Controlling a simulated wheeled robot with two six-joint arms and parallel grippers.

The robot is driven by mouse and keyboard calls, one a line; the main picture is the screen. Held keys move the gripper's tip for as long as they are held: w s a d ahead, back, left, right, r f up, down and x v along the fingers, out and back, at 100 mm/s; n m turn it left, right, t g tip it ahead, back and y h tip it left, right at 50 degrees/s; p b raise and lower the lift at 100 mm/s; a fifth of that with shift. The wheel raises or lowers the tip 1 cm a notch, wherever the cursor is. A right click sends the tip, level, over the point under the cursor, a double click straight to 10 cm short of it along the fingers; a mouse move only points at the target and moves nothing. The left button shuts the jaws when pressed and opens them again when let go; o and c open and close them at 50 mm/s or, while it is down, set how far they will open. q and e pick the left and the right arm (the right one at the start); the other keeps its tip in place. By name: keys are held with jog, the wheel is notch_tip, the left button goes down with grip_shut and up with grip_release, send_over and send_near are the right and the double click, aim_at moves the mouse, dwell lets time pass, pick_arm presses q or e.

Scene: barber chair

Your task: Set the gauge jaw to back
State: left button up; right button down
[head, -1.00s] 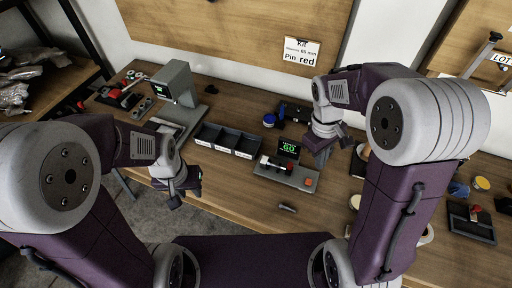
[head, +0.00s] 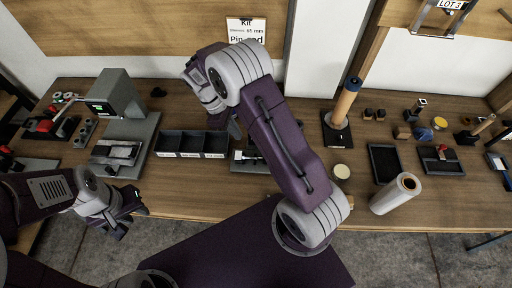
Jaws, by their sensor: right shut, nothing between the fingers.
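The gauge (head: 248,167) sits on the bench just right of the three-compartment bin, mostly hidden behind my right arm. Only its left part shows, with a light and dark piece on top that may be its jaw. The display is hidden. My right gripper (head: 234,127) is shut and empty, beside and partly over the gauge's back left in the picture; I cannot tell if it touches. My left gripper (head: 128,218) is open and empty at the bench's front edge, left of the gauge.
The bin (head: 190,144) and a grey machine with a green screen (head: 118,95) stand left of the gauge. To the right are a wooden post on a black base (head: 343,105), a black tray (head: 384,163) and a white roll (head: 395,195). The bench front between is clear.

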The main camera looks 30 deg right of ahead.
send_over(255, 157)
jog(key=w+a, duration=0.2)
jog(key=f, duration=0.7)
jog(key=shift+w+a+p, duration=0.1)
jog(key=shift+w+p, duration=0.1)
jog(key=shift+p, duration=0.1)
jog(key=shift+s+d+f+p, duration=0.25)
jog(key=shift+s+d+p, duration=0.3)
jog(key=shift+s+d, duration=0.8)
jog(key=shift+d, duration=0.25)
jog(key=shift+w, duration=0.1)
jog(key=shift+s+d, duration=0.45)
jog(key=shift+d, duration=0.2)
jog(key=shift+s+d, duration=0.4)
jog(key=shift+d, duration=0.2)
